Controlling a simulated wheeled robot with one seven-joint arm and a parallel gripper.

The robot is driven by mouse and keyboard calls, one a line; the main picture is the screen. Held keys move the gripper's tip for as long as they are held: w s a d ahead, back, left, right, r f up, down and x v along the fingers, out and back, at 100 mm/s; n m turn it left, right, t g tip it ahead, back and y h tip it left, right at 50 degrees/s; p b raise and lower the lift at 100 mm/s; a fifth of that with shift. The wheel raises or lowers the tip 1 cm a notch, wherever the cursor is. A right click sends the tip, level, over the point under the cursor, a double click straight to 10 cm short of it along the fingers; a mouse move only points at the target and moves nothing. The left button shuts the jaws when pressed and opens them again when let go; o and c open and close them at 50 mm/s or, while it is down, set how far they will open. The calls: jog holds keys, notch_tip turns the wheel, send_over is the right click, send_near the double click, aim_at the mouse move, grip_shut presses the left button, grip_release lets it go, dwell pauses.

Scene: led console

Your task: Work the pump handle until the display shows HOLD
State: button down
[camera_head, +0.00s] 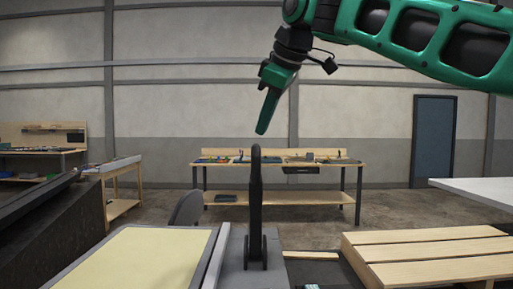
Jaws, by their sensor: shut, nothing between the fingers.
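The black pump handle (255,190) stands upright on a grey base (236,262) in the lower middle of the head view. Its rounded top is near the picture's centre. My green gripper (261,131) points down from the upper right, its fingers shut and empty. The fingertips appear just above the top of the handle; I cannot tell whether they touch it. No display with readable text is in view. A small light-coloured item (311,286) at the bottom edge is cut off and cannot be read.
A cream panel (130,262) lies left of the handle, and wooden slats (430,250) lie to the right. A dark slanted surface (45,225) is at the far left. A workbench with tools (280,166) stands behind. The space above the handle holds only my arm.

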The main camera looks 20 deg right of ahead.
aim_at(253, 152)
jog(key=w+d+f, duration=0.1)
jog(key=w+f, duration=0.7)
jog(key=w, duration=0.1)
jog(key=shift+w, duration=0.15)
dwell(0.4)
